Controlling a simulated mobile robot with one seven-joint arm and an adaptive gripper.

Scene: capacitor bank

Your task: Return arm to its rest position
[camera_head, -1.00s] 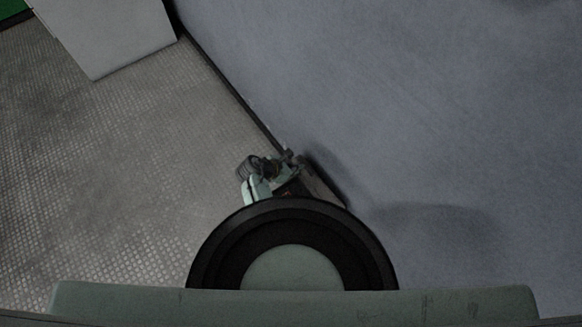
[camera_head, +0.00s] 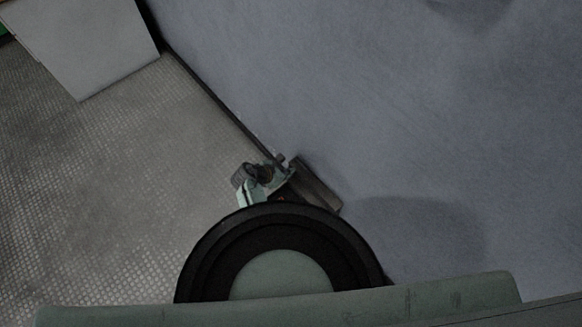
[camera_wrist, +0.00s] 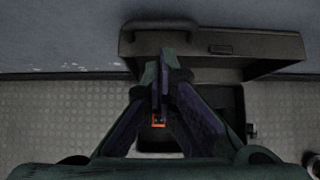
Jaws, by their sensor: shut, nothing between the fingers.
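In the wrist view my gripper (camera_wrist: 165,62) is shut, with its fingers together and nothing between them. Its tips overlap the picture of a dark grey box with an open lid or door (camera_wrist: 212,45) by the wall. I cannot tell whether they touch it. A small orange-edged part (camera_wrist: 158,123) shows between the finger links. In the head view the round black and green part of my arm hides much of what lies beneath. A small cluster of green and dark parts (camera_head: 258,180) sticks out beyond it, beside a brownish panel (camera_head: 313,187).
A blue-grey wall (camera_head: 350,90) fills the right of the head view. A dark strip (camera_head: 215,95) runs along its foot. A pale cabinet (camera_head: 85,45) stands at the upper left. The textured metal floor (camera_head: 100,170) between is clear.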

